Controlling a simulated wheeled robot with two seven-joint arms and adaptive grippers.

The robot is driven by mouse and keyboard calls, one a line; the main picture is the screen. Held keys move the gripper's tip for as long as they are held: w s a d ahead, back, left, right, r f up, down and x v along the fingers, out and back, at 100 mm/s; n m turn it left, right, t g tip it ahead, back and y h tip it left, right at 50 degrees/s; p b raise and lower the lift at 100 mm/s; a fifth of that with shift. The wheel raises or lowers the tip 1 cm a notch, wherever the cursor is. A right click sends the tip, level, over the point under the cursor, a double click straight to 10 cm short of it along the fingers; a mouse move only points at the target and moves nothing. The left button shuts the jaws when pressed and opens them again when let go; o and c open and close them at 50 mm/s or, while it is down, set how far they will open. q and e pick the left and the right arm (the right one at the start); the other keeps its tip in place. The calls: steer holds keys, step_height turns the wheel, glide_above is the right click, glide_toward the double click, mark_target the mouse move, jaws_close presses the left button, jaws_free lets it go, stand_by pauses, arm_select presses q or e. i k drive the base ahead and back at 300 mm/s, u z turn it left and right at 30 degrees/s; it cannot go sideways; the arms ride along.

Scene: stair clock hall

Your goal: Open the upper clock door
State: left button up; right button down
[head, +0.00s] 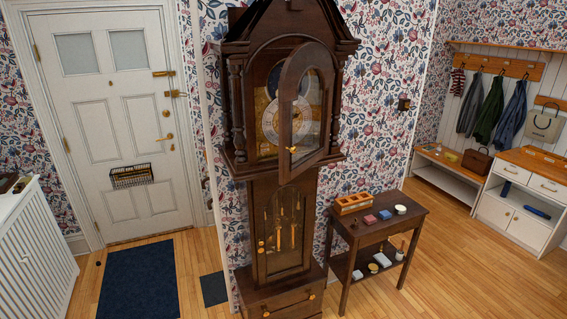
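The tall dark wood clock (240,165) stands against the papered wall near the middle of the head view. Its arched upper door (303,163) stands ajar, swung outward with its free edge to the left and its hinge side to the right. A small brass knob (292,150) sits low on that free edge. The round dial (271,122) shows partly beside the door and partly through its glass. The lower glazed door (284,232) looks shut. Neither of my grippers is in view.
A dark side table (402,219) with a wooden box (353,203) and small items stands close to the clock's right. A white door (112,115) and a dark mat (140,281) are at left. A coat bench (447,173) is far right. Floor at front right is clear.

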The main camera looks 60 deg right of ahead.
mark_target(307, 56)
steer(key=z, duration=0.75)
steer(key=i, duration=1)
steer(key=z, duration=0.8)
